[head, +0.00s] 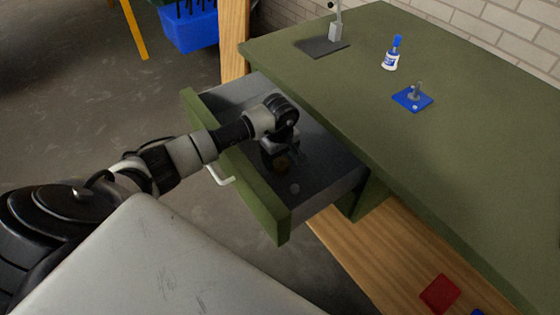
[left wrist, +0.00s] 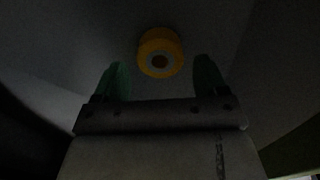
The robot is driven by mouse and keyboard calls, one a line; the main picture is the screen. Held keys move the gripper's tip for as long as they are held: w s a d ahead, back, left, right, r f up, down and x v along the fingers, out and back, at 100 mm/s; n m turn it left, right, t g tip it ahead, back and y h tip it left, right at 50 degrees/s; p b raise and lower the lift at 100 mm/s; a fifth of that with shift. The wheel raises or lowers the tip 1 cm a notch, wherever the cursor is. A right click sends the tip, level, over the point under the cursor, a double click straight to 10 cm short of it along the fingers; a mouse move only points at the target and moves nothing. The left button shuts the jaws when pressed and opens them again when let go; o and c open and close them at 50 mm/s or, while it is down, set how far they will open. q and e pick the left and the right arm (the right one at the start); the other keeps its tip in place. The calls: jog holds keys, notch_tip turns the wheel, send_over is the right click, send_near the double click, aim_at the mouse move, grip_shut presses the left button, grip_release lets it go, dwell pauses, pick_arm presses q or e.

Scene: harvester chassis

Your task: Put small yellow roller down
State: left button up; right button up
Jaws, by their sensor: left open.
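The small yellow roller (left wrist: 160,52) shows in the left wrist view as a yellow ring with a pale hub and dark centre. It lies on the dark floor of the open drawer, and is dim in the head view (head: 281,164). My left gripper (head: 284,153) points down into the drawer. In the left wrist view its two green fingers are spread, with the roller between and just past their tips and a gap on both sides. Contact is not visible. My right gripper is out of view.
The drawer (head: 240,165) has a green front and white handle (head: 220,176). The green worktop (head: 470,150) holds a blue-white bottle (head: 391,56), a blue plate with a peg (head: 412,98) and a grey stand (head: 322,47).

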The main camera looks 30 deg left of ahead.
pick_arm(q)
notch_tip(320, 180, up, 10)
jog(key=shift+f+b, duration=0.15)
jog(key=shift+b, duration=0.3)
